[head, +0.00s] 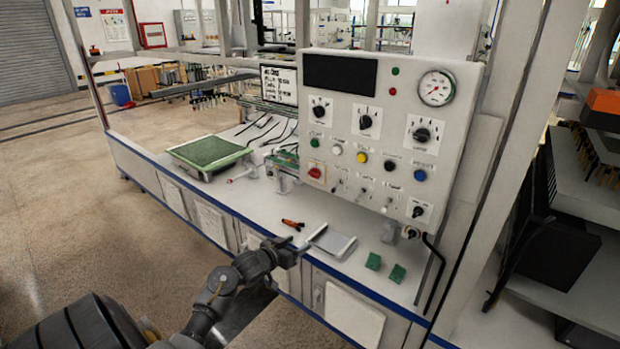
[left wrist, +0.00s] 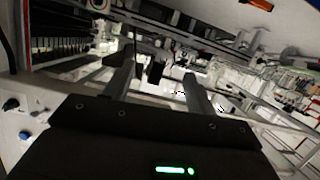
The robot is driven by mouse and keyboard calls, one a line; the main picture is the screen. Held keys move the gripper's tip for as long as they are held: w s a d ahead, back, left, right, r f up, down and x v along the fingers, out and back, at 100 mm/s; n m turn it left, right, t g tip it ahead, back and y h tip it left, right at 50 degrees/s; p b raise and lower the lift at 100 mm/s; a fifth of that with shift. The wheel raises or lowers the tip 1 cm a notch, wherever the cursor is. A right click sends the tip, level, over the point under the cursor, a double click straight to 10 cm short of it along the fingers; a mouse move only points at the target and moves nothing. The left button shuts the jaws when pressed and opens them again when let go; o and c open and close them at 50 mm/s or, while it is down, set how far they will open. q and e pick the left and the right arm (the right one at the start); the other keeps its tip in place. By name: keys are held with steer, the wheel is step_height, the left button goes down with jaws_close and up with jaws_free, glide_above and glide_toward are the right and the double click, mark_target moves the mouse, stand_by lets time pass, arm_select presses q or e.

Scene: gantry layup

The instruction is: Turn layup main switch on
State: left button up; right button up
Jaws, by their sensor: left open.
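A pale control panel (head: 392,140) stands on the bench. The labels are too small to tell which one is the main switch. My left gripper (head: 292,250) is low in front of the bench's front edge, below and left of the panel, apart from it. In the left wrist view its two fingers (left wrist: 158,88) are spread with nothing between them. Part of the panel with a blue button (left wrist: 24,134) shows at that view's left edge.
On the bench lie orange-handled pliers (head: 293,224), a grey tray (head: 333,240), two green blocks (head: 373,261) and a green mat on a stand (head: 208,152). A gauge (head: 436,88) tops the panel. An upright post stands right of the panel. The floor at left is clear.

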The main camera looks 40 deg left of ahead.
mark_target(311, 175)
arm_select(q)
step_height(311, 175, up, 19)
steer(key=a+m+t, duration=0.1)
steer(key=a+t, duration=0.1)
steer(key=t, duration=0.1)
steer(key=w+p, duration=0.1)
steer(key=w, duration=0.6)
steer(key=w+p, duration=0.1)
steer(key=w, duration=0.2)
steer(key=shift+w+a+r+p, duration=0.15)
steer(key=shift+w+a+p, duration=0.1)
steer(key=shift+w+p, duration=0.05)
steer(key=c, duration=1)
